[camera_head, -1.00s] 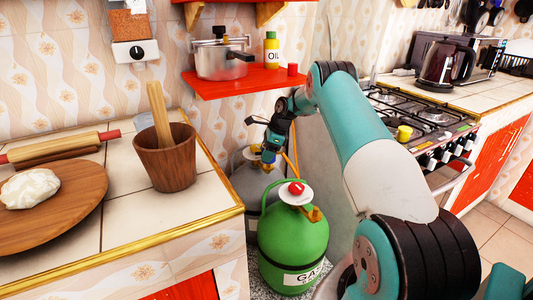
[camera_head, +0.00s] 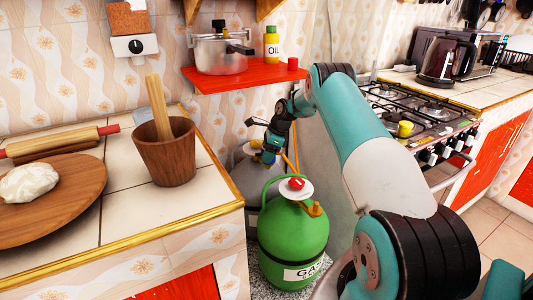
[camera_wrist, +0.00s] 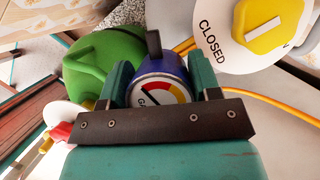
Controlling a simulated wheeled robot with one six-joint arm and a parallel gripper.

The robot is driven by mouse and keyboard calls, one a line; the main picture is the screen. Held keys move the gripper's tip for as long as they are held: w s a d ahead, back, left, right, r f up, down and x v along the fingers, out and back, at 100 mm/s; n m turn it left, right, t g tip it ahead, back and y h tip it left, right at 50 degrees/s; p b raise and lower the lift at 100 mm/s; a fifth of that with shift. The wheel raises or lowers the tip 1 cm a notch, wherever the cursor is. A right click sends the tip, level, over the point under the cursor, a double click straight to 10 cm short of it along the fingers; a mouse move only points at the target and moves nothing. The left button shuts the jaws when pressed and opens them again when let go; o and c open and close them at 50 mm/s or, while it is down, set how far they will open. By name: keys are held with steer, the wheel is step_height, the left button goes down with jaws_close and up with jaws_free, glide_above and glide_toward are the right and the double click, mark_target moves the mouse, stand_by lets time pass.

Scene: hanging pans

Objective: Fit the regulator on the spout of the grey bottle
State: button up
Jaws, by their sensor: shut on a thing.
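My gripper (camera_wrist: 160,82) is shut on the regulator (camera_wrist: 160,88), a blue body with a round red, yellow and white gauge, seen between the two green fingers in the wrist view. The grey bottle (camera_head: 245,180) stands behind the green bottle in the head view, partly hidden by it and by my arm. My gripper (camera_head: 266,150) is near the grey bottle's top. A white disc with a yellow knob (camera_wrist: 262,22), marked CLOSED, is at the upper right of the wrist view, apart from the regulator. The spout cannot be made out.
The green bottle (camera_head: 293,240), with a red knob and handle, stands close in front; it also shows in the wrist view (camera_wrist: 100,60). An orange hose (camera_wrist: 270,100) runs past the regulator. The red shelf (camera_head: 245,80) is above, the counter (camera_head: 215,190) left, the stove (camera_head: 425,120) right.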

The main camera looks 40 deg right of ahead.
steer(key=shift+f, duration=0.15)
stand_by(0.4)
steer(key=o, duration=1.1)
steer(key=shift+s+d+r, duration=0.1)
steer(key=shift+d+r, duration=0.1)
steer(key=shift+r, duration=0.25)
steer(key=r, duration=0.1)
steer(key=s+d+r, duration=0.1)
steer(key=d+r, duration=0.1)
steer(key=shift+s+d+r, duration=0.15)
steer(key=shift+s+r, duration=0.25)
steer(key=s+d, duration=0.4)
steer(key=d, duration=0.1)
steer(key=s+d, duration=0.2)
steer(key=d, duration=0.1)
steer(key=shift+s+d+p, duration=0.15)
steer(key=shift+s+p, duration=0.2)
steer(key=shift+f, duration=0.1)
